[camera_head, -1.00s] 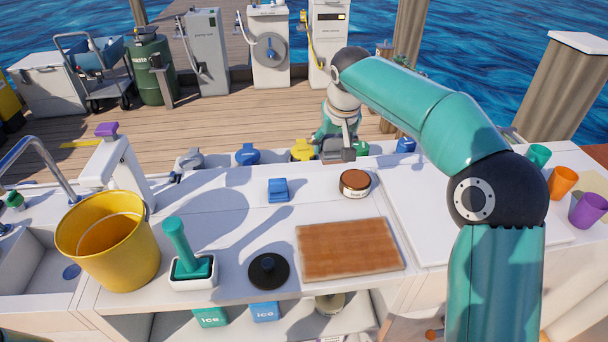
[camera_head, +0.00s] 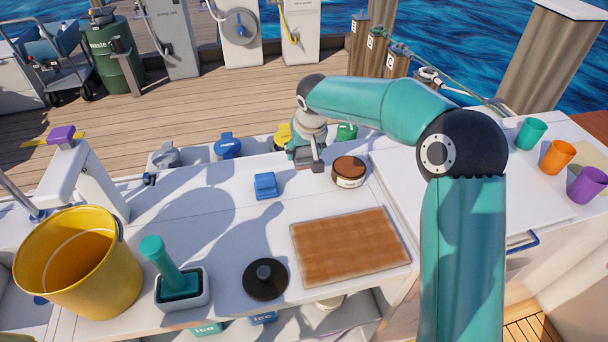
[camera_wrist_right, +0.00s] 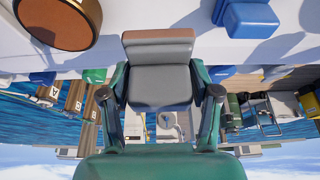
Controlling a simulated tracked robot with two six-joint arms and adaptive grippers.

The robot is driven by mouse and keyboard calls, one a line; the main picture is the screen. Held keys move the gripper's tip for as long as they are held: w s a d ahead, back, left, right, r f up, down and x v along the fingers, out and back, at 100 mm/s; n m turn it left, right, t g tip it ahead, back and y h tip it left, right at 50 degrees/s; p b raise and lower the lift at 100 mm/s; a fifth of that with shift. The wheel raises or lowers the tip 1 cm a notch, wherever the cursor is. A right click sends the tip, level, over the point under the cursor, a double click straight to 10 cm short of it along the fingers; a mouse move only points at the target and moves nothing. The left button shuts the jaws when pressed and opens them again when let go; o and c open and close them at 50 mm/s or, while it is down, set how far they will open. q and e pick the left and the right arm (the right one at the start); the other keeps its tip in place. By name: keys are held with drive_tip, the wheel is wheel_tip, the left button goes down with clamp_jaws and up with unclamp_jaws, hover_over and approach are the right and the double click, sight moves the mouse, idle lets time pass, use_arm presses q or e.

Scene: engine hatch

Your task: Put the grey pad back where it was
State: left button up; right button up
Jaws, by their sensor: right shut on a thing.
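My right gripper (camera_head: 308,160) is above the back of the white counter, between a blue block (camera_head: 265,185) and a round brown-topped tin (camera_head: 349,171). In the right wrist view its two fingers (camera_wrist_right: 160,100) are closed on the sides of the grey pad (camera_wrist_right: 160,84), a block with a brownish edge strip. In the head view the grey pad (camera_head: 313,165) shows small and dark below the fingers. I cannot tell whether it touches the counter. My left gripper is not in view.
A wooden board (camera_head: 350,246), a black lid (camera_head: 265,279), a teal-handled tool in a holder (camera_head: 181,291) and a yellow bucket (camera_head: 80,262) stand nearer. Coloured caps, including a yellow one (camera_head: 283,135), line the back edge.

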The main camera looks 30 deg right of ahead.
sight(308, 161)
drive_tip(key=shift+f, duration=3.95)
drive_tip(key=shift+f+b, duration=0.15)
drive_tip(key=shift+b, duration=0.15)
drive_tip(key=o, duration=1.1)
drive_tip(key=v, duration=1.1)
drive_tip(key=shift+s+a, duration=0.1)
drive_tip(key=shift+s, duration=0.05)
drive_tip(key=shift+s+r, duration=0.2)
drive_tip(key=shift+r, duration=0.4)
